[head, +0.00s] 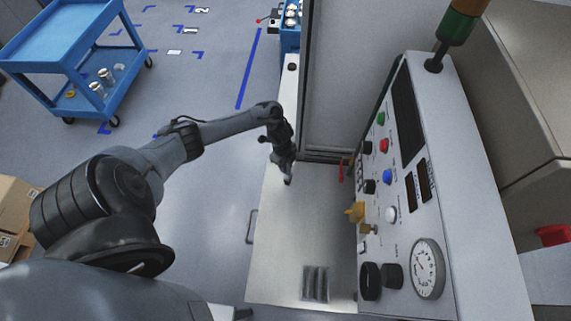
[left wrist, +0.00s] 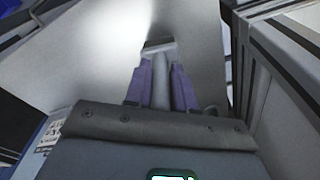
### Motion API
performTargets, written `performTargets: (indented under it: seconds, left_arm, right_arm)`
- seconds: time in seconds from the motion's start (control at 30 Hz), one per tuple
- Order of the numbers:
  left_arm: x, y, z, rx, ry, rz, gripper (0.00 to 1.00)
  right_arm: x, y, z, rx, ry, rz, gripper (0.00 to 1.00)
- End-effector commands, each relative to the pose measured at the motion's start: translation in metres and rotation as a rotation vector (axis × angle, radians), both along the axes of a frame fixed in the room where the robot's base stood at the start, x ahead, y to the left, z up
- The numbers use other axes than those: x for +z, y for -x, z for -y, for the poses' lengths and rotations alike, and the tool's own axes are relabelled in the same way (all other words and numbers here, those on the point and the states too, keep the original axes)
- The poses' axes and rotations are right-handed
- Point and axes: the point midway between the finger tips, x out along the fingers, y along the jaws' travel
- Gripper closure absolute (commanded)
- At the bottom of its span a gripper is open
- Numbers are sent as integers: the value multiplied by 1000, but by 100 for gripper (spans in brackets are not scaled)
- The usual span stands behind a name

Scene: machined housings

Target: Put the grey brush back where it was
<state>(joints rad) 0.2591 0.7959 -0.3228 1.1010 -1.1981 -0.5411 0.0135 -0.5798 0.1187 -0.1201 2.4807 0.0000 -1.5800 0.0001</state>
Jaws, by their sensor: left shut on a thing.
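The grey brush (left wrist: 160,85) is between the two purple-padded fingers of my left gripper (left wrist: 161,82) in the left wrist view, its wider end pointing away from the wrist. The gripper is shut on it. In the head view my left gripper (head: 285,168) hangs over the far part of the pale metal worktop (head: 290,235), and the brush is too small there to make out clearly. I cannot tell the exact gap between the brush and the worktop. My right gripper is not in view.
A dark slotted piece (head: 315,283) lies at the worktop's near end. A control panel (head: 410,200) with buttons and a gauge borders the right side. A yellow object (head: 355,211) and a red one (head: 340,170) are by the panel. The worktop's middle is clear.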

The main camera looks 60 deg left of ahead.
Motion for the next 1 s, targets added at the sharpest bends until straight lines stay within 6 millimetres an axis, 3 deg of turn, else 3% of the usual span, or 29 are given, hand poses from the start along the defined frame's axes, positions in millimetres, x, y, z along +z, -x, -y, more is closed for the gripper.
performTargets:
  seconds: [0.77,0.8,0.93,1.0]
  left_arm:
    - [-12,0,0,0,0,0,100]
    - [-12,0,0,0,0,0,70]
    - [-12,0,0,0,0,0,50]
    - [-12,0,0,0,0,0,50]
  right_arm:
    - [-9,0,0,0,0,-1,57]
    - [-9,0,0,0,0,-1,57]
    - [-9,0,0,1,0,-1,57]
    - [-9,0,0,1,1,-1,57]
